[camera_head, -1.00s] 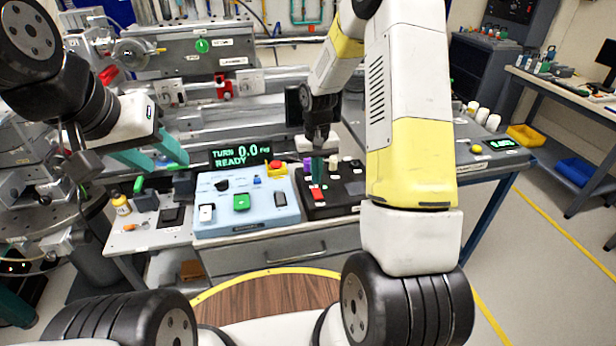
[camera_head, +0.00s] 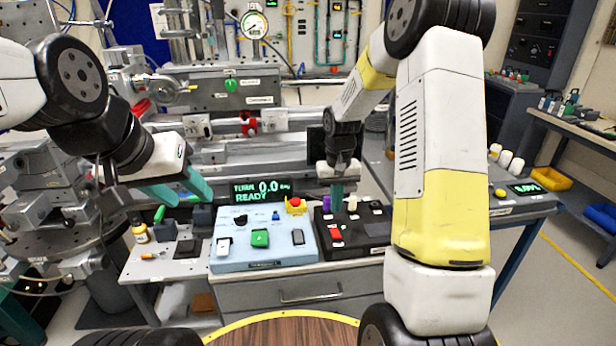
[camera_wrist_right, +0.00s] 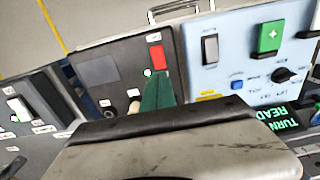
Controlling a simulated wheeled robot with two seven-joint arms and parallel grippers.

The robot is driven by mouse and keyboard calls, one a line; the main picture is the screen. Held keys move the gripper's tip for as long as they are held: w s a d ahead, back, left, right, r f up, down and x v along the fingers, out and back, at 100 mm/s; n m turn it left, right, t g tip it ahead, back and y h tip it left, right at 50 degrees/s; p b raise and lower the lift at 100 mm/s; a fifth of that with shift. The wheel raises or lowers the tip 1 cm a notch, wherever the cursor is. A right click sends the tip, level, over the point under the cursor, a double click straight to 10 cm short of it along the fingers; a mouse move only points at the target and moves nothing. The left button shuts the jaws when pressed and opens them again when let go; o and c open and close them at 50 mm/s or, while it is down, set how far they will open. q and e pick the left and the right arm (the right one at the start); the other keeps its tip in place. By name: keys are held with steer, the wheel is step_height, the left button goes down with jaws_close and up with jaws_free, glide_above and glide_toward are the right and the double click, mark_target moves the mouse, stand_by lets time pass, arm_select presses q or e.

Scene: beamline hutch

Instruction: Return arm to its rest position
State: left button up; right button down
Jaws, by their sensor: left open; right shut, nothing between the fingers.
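My right gripper (camera_head: 337,195) is shut and empty, fingers pointing down above the black control box (camera_head: 375,235). In the right wrist view its teal fingers (camera_wrist_right: 157,92) reach over that box, beside the red switch (camera_wrist_right: 156,58); whether they touch anything is unclear. The red switch also shows in the head view (camera_head: 336,234), below the fingertips. My right arm (camera_head: 440,190) is raised and bent across the right of the head view. My left gripper (camera_head: 180,192) is open and empty, at the left above the bench, left of the light blue control panel (camera_head: 262,264).
The panel carries a green switch (camera_head: 260,238) and a red emergency button (camera_head: 295,205). A display (camera_head: 262,190) reads READY. A drawer (camera_head: 310,293) is below. Floor is free at the right.

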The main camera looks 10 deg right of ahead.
steer(key=s+r+t, duration=0.2)
steer(key=s+r, duration=0.3)
steer(key=r, duration=0.3)
steer(key=s+r+t, duration=0.1)
steer(key=s+r, duration=0.4)
steer(key=r, duration=0.4)
steer(key=s+a+r+t+y, duration=0.1)
steer(key=s+r, duration=0.1)
steer(key=s, duration=0.5)
steer(key=s+a+r+t+y, duration=0.1)
steer(key=s+r+t, duration=0.1)
steer(key=s, duration=0.5)
steer(key=shift+s+r, duration=0.15)
steer(key=shift+r, duration=0.7)
steer(key=c, duration=2.2)
jaws_free()
steer(key=shift+a, duration=0.1)
